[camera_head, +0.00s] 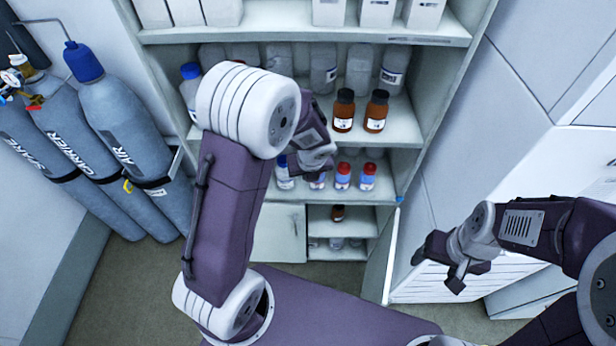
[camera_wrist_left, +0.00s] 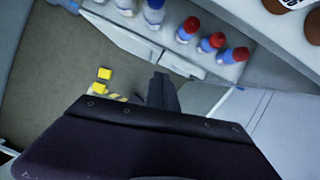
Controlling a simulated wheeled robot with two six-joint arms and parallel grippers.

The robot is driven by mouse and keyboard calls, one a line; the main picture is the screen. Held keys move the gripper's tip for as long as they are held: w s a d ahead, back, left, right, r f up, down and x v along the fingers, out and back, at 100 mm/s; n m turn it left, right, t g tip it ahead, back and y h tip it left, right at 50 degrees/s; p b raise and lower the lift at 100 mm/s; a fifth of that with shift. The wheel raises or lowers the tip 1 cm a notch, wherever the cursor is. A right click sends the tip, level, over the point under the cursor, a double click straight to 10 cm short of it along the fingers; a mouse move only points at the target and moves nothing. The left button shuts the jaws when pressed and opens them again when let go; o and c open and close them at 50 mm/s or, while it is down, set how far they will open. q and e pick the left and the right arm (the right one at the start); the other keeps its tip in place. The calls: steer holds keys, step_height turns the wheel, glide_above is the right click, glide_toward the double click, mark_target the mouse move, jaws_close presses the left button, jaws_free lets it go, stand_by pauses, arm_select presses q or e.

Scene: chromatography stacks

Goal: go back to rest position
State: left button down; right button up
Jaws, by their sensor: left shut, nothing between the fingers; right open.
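My left arm reaches up in front of the cabinet in the head view, and its wrist hangs before the shelves. My left gripper (camera_wrist_left: 162,92) shows in the left wrist view as a dark shape past the wrist housing, shut and empty. In the head view its fingertips are hard to make out against the shelf. My right gripper (camera_head: 456,272) is open and empty, in the air at the right, in front of the white drawer unit. It touches nothing that I can see.
The shelf cabinet (camera_head: 405,122) holds brown bottles (camera_head: 344,110), red-capped bottles (camera_head: 343,177) and grey bottles. Its lower right door (camera_head: 380,262) stands open; the left door (camera_head: 279,233) is shut. Gas cylinders (camera_head: 120,125) stand at the left.

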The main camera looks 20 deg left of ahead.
arm_select(q)
steer(key=s+a+f+n+b, duration=0.3)
steer(key=s+f+n+b, duration=0.2)
steer(key=f+b, duration=0.65)
steer(key=s+d+f+n+g+h+b, duration=0.1)
steer(key=s+n+b, duration=0.2)
steer(key=n, duration=0.9)
steer(key=s+d+f+n+g+h+b, duration=0.1)
steer(key=s+d+f+n+b, duration=0.1)
steer(key=s+n, duration=0.7)
steer(key=n+b, duration=0.1)
steer(key=n, duration=0.3)
steer(key=shift+d, duration=0.25)
arm_select(e)
step_height(320, 180, down, 17)
steer(key=shift+s, duration=0.45)
